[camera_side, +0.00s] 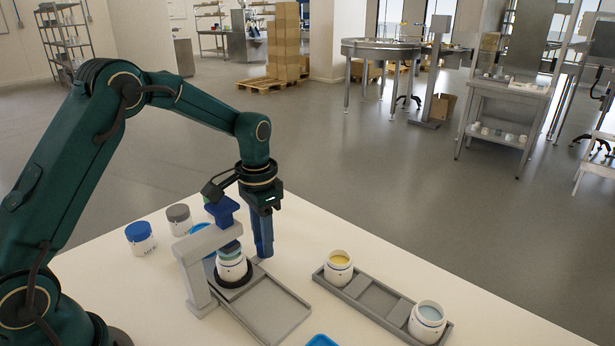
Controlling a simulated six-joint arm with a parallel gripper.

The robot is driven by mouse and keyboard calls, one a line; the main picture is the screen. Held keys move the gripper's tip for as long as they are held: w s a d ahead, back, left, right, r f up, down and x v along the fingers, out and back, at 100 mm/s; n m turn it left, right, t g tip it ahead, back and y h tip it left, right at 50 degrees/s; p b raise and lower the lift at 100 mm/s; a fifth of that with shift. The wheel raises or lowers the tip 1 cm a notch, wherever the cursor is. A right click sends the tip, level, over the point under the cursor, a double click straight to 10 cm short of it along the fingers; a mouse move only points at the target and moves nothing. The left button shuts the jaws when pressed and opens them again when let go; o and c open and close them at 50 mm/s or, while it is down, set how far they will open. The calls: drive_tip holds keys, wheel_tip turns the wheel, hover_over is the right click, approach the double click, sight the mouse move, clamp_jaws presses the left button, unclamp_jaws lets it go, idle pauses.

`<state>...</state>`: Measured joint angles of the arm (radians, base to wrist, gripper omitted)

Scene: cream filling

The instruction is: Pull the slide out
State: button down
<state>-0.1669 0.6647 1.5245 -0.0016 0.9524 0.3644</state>
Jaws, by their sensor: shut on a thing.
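The filling station is a grey frame (197,277) with a blue head (222,211) on its arm. A white jar (232,270) stands upright under the head, in a dark round holder on the slide (240,292). The slide sits at the back end of a grey railed base plate (272,312), whose front part is empty. My gripper (264,251) points down with blue fingers just right of and behind the jar. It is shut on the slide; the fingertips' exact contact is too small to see.
A grey tray (376,298) on the right holds a jar with yellow content (338,267) and a jar with pale blue content (427,321), with an empty middle. Lidded jars stand at left, blue (140,238) and grey (179,218). A blue item (321,341) lies at the front edge.

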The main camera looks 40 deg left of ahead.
drive_tip(key=shift+d+r, duration=0.1)
idle(0.3)
drive_tip(key=d, duration=0.9)
drive_tip(key=shift+w+d, duration=0.1)
drive_tip(key=shift+d, duration=0.15)
drive_tip(key=c, duration=0.6)
unclamp_jaws()
drive_tip(key=shift+r, duration=2.55)
drive_tip(key=shift+a, duration=0.1)
